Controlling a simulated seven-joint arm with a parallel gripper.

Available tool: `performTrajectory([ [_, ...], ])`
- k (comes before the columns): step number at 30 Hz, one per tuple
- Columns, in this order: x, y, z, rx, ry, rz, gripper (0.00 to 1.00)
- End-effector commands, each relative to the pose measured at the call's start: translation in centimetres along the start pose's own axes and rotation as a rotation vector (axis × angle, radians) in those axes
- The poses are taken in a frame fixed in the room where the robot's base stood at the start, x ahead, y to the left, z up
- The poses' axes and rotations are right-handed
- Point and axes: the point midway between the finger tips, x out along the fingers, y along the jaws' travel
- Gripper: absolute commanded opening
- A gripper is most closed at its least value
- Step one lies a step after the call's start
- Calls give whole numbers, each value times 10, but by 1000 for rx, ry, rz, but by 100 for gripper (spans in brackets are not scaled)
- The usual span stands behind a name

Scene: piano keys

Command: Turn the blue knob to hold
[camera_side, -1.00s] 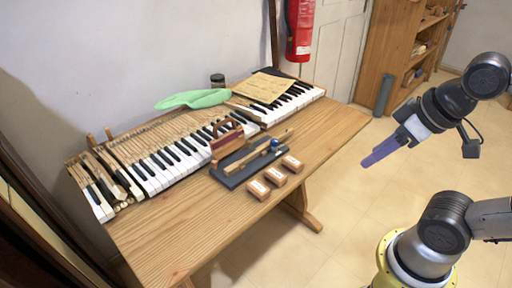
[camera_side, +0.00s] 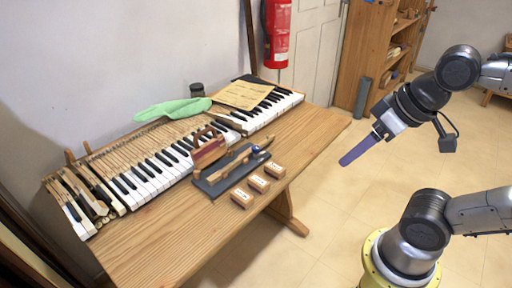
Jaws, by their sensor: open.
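The blue knob (camera_side: 256,149) is small and sits at the far right end of a dark board (camera_side: 215,187) on the table. A wooden lever-like bar (camera_side: 236,163) lies along the board beside it. My gripper (camera_side: 345,161), with long purple fingers, is open and empty. It hangs in the air to the right of the knob, beyond the table's right edge, pointing down and left. It touches nothing. The knob's pointer and any hold mark are too small to read.
Piano keys (camera_side: 160,168) run behind, with a green cloth (camera_side: 172,108) and paper (camera_side: 243,95) on top. The table's right end (camera_side: 318,127) is clear.

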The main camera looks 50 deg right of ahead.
Motion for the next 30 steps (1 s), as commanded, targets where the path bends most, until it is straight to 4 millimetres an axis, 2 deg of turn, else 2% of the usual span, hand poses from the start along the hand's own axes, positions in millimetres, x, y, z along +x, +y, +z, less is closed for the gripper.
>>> performTrajectory([
  [1, -10, -1, -13, 29, 20, -2, 65],
  [6, -30, -4, -67, 146, 13, 4, 65],
  [10, -32, -3, -113, 234, -13, 18, 65],
  [14, -24, 1, -161, 323, -50, 37, 65],
  [18, -2, 9, -210, 412, -96, 62, 65],
  [23, 38, 23, -256, 502, -154, 94, 65],
  [27, 84, 39, -288, 570, -208, 123, 65],
  [30, 122, 53, -303, 612, -252, 145, 65],
])
